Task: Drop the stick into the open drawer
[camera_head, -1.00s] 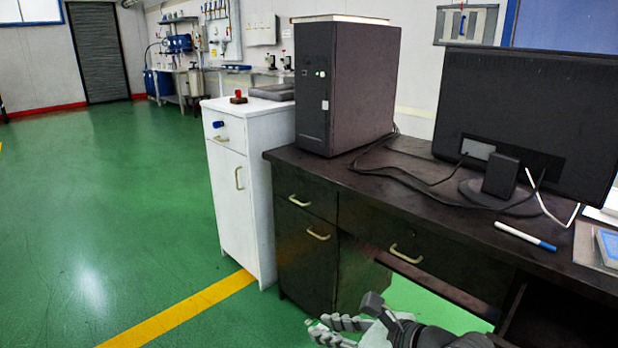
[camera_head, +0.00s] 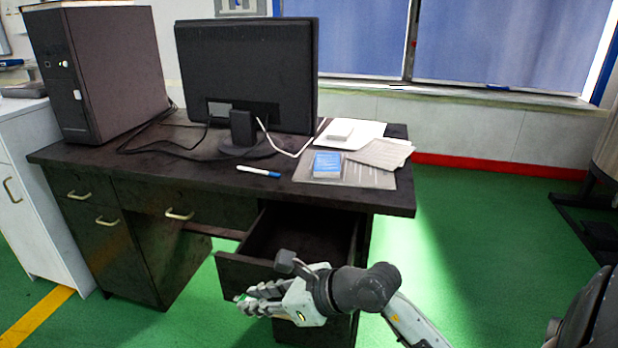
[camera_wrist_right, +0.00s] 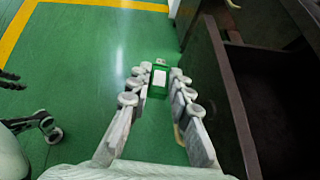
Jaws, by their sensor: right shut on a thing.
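The stick (camera_wrist_right: 158,80) is a small green USB stick with a white label and a metal plug. It sits between the fingertips of my right gripper (camera_wrist_right: 153,78) in the wrist view. In the head view my right gripper (camera_head: 246,297) is shut on it, in front of the desk and just outside the open drawer's front. Only a speck of green shows there. The open drawer (camera_head: 233,266) is dark and pulled out under the desk's right part; its visible inside looks empty. In the wrist view the drawer (camera_wrist_right: 228,85) lies right of the fingers. My left gripper is not in the head view.
The dark desk (camera_head: 220,180) carries a computer tower (camera_head: 110,80), a monitor (camera_head: 250,75), a pen (camera_head: 258,171) and a blue-and-white box (camera_head: 327,164). A white cabinet (camera_head: 45,200) stands at the left.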

